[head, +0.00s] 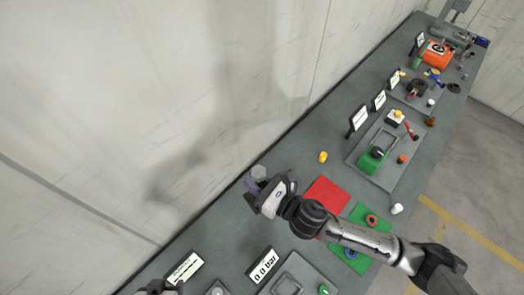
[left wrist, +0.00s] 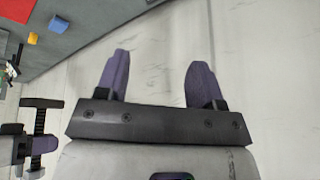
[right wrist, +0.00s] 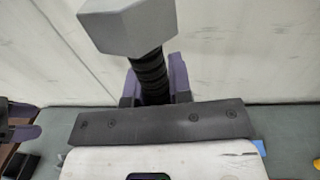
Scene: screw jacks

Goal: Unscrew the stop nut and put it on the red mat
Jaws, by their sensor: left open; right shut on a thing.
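My right gripper (head: 256,185) is shut on the black ribbed stem (right wrist: 152,75) of a part with a grey hexagonal head (right wrist: 130,25), held up in front of the wall. The head also shows in the head view (head: 258,171). I cannot tell whether this part is the stop nut. The red mat (head: 325,193) lies on the bench to the right of my right gripper, partly behind my right arm; nothing is seen on its visible part. My left gripper (left wrist: 160,65) is open and empty, facing the wall. In the head view it seems cut off at the bottom edge.
A yellow piece (head: 323,157) lies behind the red mat. Green mats with a red ring (head: 371,221) and a blue ring (head: 351,253) lie in front. A "0.0 bar" sign (head: 263,264) and grey fixture (head: 300,275) stand nearer. A white wall (head: 240,80) borders the bench.

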